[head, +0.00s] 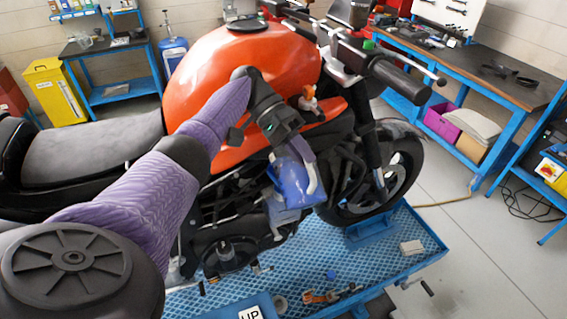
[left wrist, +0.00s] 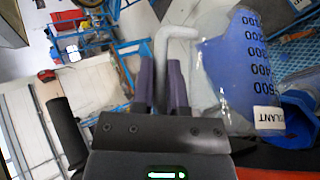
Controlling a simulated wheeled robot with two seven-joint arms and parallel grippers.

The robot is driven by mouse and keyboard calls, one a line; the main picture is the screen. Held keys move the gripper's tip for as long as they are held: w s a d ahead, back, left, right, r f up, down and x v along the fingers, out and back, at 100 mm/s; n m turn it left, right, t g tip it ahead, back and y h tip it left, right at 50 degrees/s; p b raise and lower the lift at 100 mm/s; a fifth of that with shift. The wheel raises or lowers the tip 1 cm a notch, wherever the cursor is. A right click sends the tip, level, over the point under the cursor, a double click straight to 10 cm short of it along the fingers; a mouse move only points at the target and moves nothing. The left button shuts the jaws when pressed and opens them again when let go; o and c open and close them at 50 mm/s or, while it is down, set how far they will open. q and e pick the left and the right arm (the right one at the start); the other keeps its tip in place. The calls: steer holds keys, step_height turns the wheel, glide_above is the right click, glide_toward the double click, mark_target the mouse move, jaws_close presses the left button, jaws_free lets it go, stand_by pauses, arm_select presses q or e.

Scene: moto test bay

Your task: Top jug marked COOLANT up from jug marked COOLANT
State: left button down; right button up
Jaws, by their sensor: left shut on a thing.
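A translucent jug with a blue body (head: 297,186) and a pale handle hangs beside the orange motorcycle's engine in the head view. A blue part (left wrist: 292,122) beside the label is not clear. I cannot make out a second COOLANT jug. My right gripper is not in view.
The motorcycle's orange tank (head: 240,75) stands close behind my left arm. A blue lift platform (head: 400,262) lies below, with a white box (head: 411,247) and an orange-handled tool (head: 322,297) on it. A workbench (head: 470,72) stands at the back right. Clear floor lies right of the platform.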

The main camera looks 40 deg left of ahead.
mark_target(308, 194)
arm_select(q)
steer(key=shift+a+r, duration=0.1)
stand_by(0.5)
steer(key=shift+s+d+f+y+p, duration=0.3)
steer(key=shift+d+f+y+p, duration=0.15)
steer(key=shift+p, duration=0.7)
steer(key=shift+s+d+f+m+t+y+b, duration=0.15)
steer(key=shift+d+f+m+t+y+b, duration=0.2)
steer(key=shift+f, duration=0.25)
steer(key=shift+s+d+f+y, duration=0.2)
steer(key=shift+f+y, duration=0.2)
steer(key=shift+s+d+f+m+t+y, duration=0.15)
steer(key=shift+d+f+t+y, duration=0.1)
steer(key=shift+f+y, duration=0.15)
steer(key=shift+d+f+m+t+y, duration=0.1)
steer(key=shift+d+f+t+y, duration=0.15)
steer(key=shift+f, duration=0.25)
steer(key=shift+s+d+f+y, duration=0.1)
steer(key=shift+d+f+y, duration=0.05)
steer(key=shift+y, duration=0.2)
